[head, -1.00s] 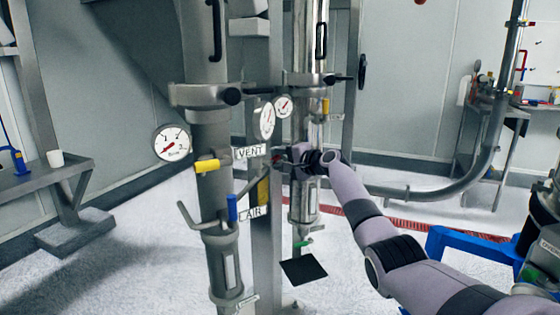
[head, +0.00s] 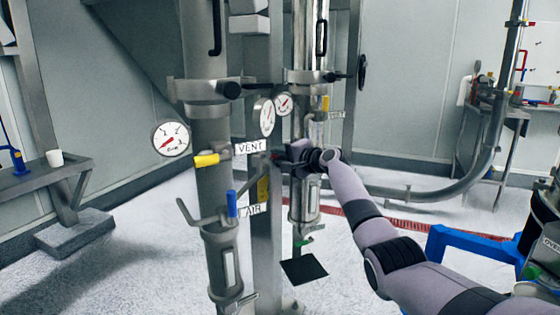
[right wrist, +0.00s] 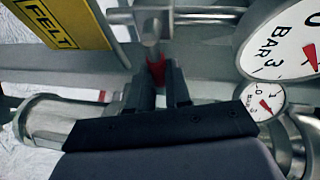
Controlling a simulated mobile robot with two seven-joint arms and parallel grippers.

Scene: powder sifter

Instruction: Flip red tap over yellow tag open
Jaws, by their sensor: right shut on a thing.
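My right gripper (head: 281,158) reaches in from the right to the back of the steel post between the two sifter columns. In the right wrist view its two dark fingers (right wrist: 158,82) are close together on a small red tap (right wrist: 156,70), of which only a red bit shows between the fingertips. The yellow tag (right wrist: 68,22) with a black-framed FELT label is at the upper left of that view. In the head view the yellow tag (head: 263,190) is on the post just below the gripper. The red tap is mostly hidden by the fingers. My left gripper is not in view.
A yellow tap (head: 206,160) by the VENT label (head: 250,147) and a blue tap (head: 232,204) by the AIR label (head: 250,210) are on the front column. Round gauges (head: 264,116) stand near the gripper. A blue frame (head: 450,243) is at the lower right.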

